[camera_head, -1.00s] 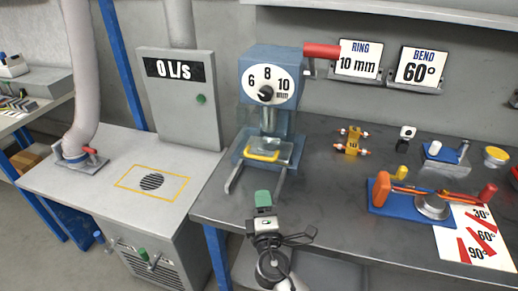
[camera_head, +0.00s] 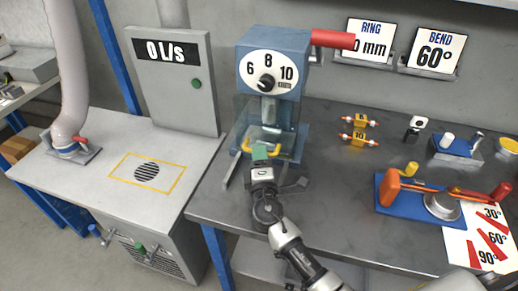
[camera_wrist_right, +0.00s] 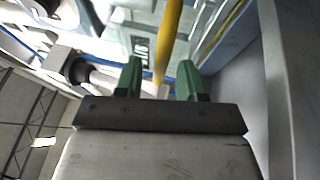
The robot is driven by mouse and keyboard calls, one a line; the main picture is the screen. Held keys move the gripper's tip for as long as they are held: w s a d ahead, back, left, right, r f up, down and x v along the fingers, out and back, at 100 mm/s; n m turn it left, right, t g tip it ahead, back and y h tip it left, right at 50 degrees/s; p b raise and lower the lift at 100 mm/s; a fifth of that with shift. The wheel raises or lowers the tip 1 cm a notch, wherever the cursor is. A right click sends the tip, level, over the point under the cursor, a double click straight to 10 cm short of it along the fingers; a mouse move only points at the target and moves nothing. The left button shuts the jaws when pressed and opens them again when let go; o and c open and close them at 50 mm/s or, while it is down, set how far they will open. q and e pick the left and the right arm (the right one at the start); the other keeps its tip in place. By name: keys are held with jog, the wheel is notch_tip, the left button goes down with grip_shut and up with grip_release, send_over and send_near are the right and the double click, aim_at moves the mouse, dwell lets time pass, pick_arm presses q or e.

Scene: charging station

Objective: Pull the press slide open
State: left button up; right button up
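The blue press (camera_head: 274,55) stands at the left end of the dark bench, with a 6-8-10 mm dial and a red lever. Its slide has a yellow handle (camera_head: 276,148) at the front, below a clear guard. My right gripper (camera_head: 262,152) is at this handle and partly covers it. In the right wrist view its two green fingers (camera_wrist_right: 160,76) stand apart, and the yellow handle (camera_wrist_right: 171,42) shows in the gap between them. I cannot tell whether either finger touches it. My left gripper is not in view.
Two pale rails (camera_head: 236,170) reach forward from the press. A yellow ring fixture (camera_head: 359,130) and a blue bending tool (camera_head: 425,198) stand to the right. A grey cabinet (camera_head: 173,78) is at the left. The bench front between press and bending tool is clear.

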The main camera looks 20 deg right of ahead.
jog(key=shift+x, duration=1)
jog(key=shift+c, duration=0.5)
grip_shut()
